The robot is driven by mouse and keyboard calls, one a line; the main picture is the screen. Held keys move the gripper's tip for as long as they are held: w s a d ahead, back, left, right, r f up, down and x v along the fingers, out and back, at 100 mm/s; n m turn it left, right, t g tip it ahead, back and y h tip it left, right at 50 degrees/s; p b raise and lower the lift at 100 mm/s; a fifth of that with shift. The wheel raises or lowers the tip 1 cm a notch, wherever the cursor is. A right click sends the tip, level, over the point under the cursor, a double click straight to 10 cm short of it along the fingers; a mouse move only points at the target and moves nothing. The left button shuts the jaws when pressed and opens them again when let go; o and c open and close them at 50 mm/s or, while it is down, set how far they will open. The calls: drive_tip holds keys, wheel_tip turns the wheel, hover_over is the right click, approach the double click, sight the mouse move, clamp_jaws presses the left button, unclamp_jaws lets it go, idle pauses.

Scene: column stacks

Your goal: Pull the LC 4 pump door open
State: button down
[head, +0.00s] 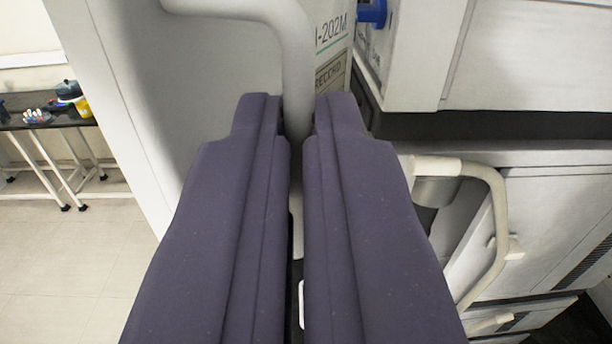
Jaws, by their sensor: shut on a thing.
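My gripper (297,125) reaches up the middle of the view with two dark purple fingers. Its fingertips are closed around a pale grey tubular handle (296,55). The handle comes in from the top left, bends, and runs down between the fingers, where its lower part is mostly hidden. A light grey door panel (215,70) lies behind and left of the handle, with a pale edge on its left. No LC 4 label can be read, and I cannot tell how far the door stands open.
A white cabinet with a second curved handle (497,225) stands close on the right. A printed panel (333,55) and a blue knob (372,13) are at the top. At far left, a dark table (45,118) holds small items above open tiled floor (70,260).

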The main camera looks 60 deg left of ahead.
drive_tip(key=shift+w+a+r, duration=0.1)
drive_tip(key=shift+a+r, duration=0.05)
drive_tip(key=shift+r, duration=0.05)
drive_tip(key=c, duration=1.6)
unclamp_jaws()
drive_tip(key=o, duration=0.3)
drive_tip(key=shift+w+a, duration=0.15)
drive_tip(key=shift+a, duration=0.1)
drive_tip(key=shift+w+a+f, duration=0.15)
drive_tip(key=b+v, duration=0.2)
drive_tip(key=v, duration=0.6)
drive_tip(key=shift+w, duration=0.1)
